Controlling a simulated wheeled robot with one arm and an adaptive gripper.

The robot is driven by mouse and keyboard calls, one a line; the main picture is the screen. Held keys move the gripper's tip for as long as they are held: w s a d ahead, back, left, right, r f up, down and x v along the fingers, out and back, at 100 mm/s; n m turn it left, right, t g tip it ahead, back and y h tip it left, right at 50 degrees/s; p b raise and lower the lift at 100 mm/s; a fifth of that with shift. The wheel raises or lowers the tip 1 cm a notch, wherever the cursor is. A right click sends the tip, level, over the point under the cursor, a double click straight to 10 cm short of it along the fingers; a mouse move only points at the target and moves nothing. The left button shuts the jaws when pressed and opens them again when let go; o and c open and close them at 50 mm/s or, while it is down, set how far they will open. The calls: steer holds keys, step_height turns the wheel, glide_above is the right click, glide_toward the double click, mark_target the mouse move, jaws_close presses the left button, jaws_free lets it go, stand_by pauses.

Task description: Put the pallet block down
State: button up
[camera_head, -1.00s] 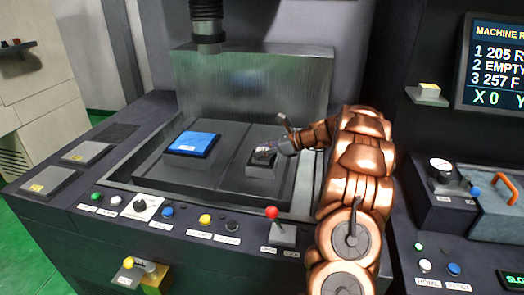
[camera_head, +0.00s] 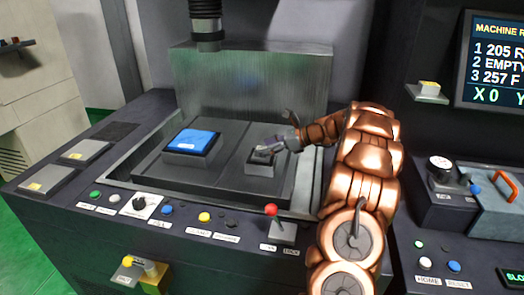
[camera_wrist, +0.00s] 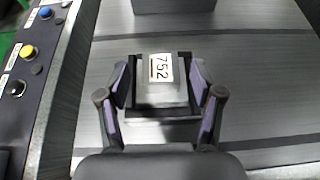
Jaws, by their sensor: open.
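The pallet block (camera_wrist: 147,96) is a small grey block with a white label reading 752. It sits in a dark raised seat (camera_wrist: 165,112) on the grey machine table. In the head view the same seat (camera_head: 261,168) stands on the right half of the table, and my gripper partly covers the block. My gripper (camera_wrist: 160,75) is open, with one purple-padded finger on each side of the block. Gaps show between the fingers and the block in the wrist view. In the head view my gripper (camera_head: 272,146) is just above and behind the seat.
A second raised seat with a blue top (camera_head: 192,141) stands to the left on the machine table (camera_head: 228,150). A spindle (camera_head: 207,35) hangs above the back. A front panel carries buttons and a red-knobbed lever (camera_head: 272,210). Two flat plates lie at the left.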

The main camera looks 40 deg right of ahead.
steer(key=b+v, duration=0.2)
steer(key=v, duration=0.8)
steer(key=a+n+g+y, duration=0.1)
steer(key=a+n+g, duration=0.4)
steer(key=a, duration=1.3)
steer(key=s+a+n+g+h, duration=0.15)
steer(key=s+a+n, duration=0.25)
steer(key=a, duration=0.4)
steer(key=s+a+n+g, duration=0.2)
steer(key=s+a+n, duration=0.25)
steer(key=a, duration=0.25)
steer(key=s+a+f+n+g+h, duration=0.1)
steer(key=s+a+n+h, duration=0.15)
steer(key=s, duration=0.45)
steer(key=s+a+f+n+g+h, duration=0.1)
steer(key=s+a+f+n, duration=0.1)
steer(key=s+a+n, duration=0.3)
steer(key=s+d+f+n+h, duration=0.1)
steer(key=s+f+n+h, duration=0.1)
steer(key=s, duration=0.5)
steer(key=s+d+f+n+g+h, duration=0.1)
steer(key=s+f+n+h, duration=0.1)
steer(key=s+n, duration=0.3)
steer(key=s, duration=0.3)
steer(key=shift+d, duration=0.35)
